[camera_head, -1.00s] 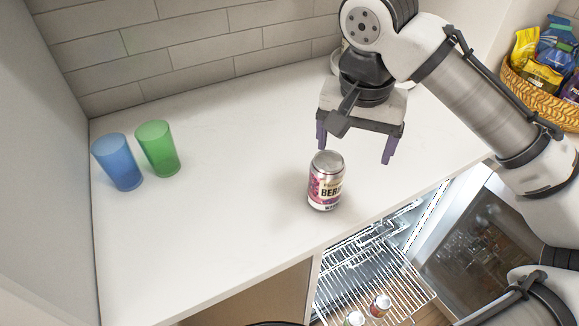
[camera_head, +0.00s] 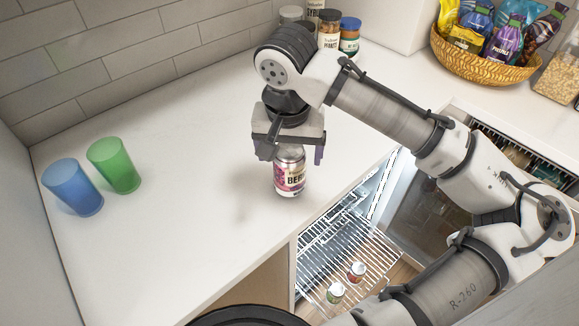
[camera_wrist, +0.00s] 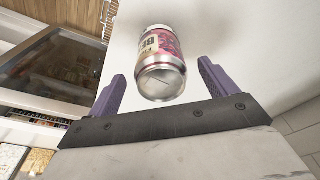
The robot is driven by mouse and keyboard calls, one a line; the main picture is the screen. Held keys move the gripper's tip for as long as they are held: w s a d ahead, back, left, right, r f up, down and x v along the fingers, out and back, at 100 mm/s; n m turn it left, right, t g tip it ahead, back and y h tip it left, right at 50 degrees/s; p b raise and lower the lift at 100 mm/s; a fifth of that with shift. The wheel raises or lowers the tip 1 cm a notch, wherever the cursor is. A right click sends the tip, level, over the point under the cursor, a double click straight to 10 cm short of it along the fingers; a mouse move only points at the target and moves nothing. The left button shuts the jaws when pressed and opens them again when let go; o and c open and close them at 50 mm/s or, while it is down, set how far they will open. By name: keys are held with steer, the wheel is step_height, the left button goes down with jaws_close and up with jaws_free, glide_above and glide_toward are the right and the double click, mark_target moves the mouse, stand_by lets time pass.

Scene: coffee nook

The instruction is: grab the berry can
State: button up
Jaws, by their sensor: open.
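The berry can (camera_head: 289,174) stands upright on the white counter (camera_head: 190,190), near its front edge. It has a silver top and a pink and white label. My gripper (camera_head: 291,158) is over the can, pointing down, with its fingers apart. In the wrist view the can (camera_wrist: 161,64) shows between and a little beyond the two purple fingers of my gripper (camera_wrist: 162,82). A gap shows on both sides of the can, so the fingers do not appear to touch it. The gripper body hides part of the can's top in the head view.
A blue cup (camera_head: 73,187) and a green cup (camera_head: 114,165) stand at the left. Several jars (camera_head: 329,31) stand at the back. A basket of snack bags (camera_head: 485,62) is at the upper right. An open fridge with a wire rack (camera_head: 345,250) lies below the counter.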

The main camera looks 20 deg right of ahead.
steer(key=shift+w+d+f+p, duration=0.15)
steer(key=shift+f+p, duration=0.1)
steer(key=shift+f, duration=0.6)
steer(key=shift+w+f+p, duration=0.15)
steer(key=shift+f+p, duration=0.05)
steer(key=shift+f, duration=0.6)
steer(key=shift+w+d+f+p, duration=0.15)
steer(key=shift+f+p, duration=0.1)
steer(key=shift+f, duration=0.6)
steer(key=c, duration=1.4)
steer(key=shift+o, duration=0.2)
steer(key=shift+r, duration=0.1)
